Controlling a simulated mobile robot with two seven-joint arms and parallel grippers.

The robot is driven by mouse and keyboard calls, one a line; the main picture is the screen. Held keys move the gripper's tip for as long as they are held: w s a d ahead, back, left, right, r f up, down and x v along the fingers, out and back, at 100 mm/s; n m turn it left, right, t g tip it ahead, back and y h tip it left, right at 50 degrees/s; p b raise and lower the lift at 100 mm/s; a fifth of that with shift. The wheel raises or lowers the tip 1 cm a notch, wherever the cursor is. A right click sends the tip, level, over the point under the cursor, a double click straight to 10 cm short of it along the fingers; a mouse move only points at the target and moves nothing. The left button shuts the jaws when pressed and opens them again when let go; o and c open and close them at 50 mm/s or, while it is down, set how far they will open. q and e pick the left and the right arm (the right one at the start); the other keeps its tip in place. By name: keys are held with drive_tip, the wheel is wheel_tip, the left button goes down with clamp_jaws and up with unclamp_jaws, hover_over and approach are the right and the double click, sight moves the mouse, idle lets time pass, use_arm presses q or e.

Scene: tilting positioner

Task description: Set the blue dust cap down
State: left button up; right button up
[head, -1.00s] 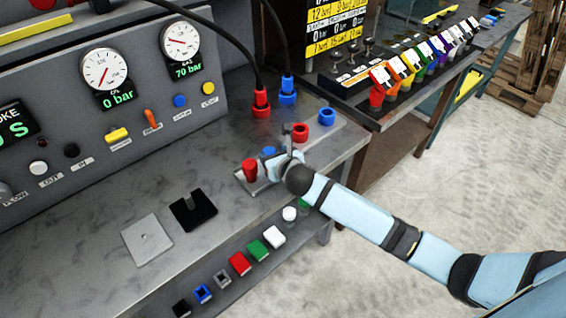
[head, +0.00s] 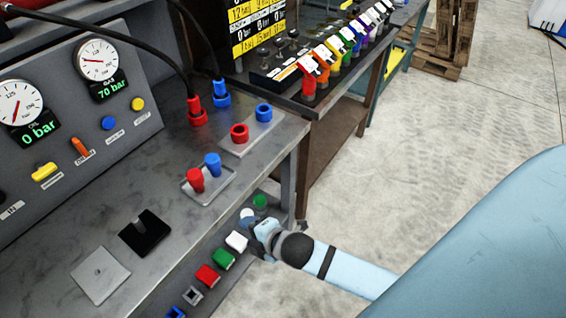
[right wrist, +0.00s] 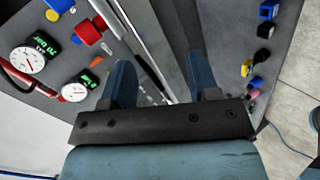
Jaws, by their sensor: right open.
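The blue dust cap (head: 213,164) stands upright on a small light tray (head: 222,186) near the front of the bench, beside a red cap (head: 195,180). Nothing is holding it. My right gripper (head: 258,238) is open and empty, apart from the cap and in front of the bench edge, below and to the right of the tray. In the right wrist view its two fingers (right wrist: 162,82) are spread with nothing between them. My left gripper is not in view.
A plate with a red socket (head: 239,133) and a blue socket (head: 263,113) lies behind the tray. Hoses end in red and blue couplings (head: 196,112) on the bench. Coloured blocks (head: 208,275) line the lower front ledge.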

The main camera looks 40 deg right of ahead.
drive_tip(key=s+d+f+m, duration=0.2)
drive_tip(key=s+f+m, duration=0.4)
drive_tip(key=s+m, duration=0.5)
drive_tip(key=m, duration=0.5)
drive_tip(key=shift+s, duration=0.3)
drive_tip(key=r+p, duration=0.4)
drive_tip(key=shift+d+r+p, duration=0.2)
drive_tip(key=shift+p, duration=0.1)
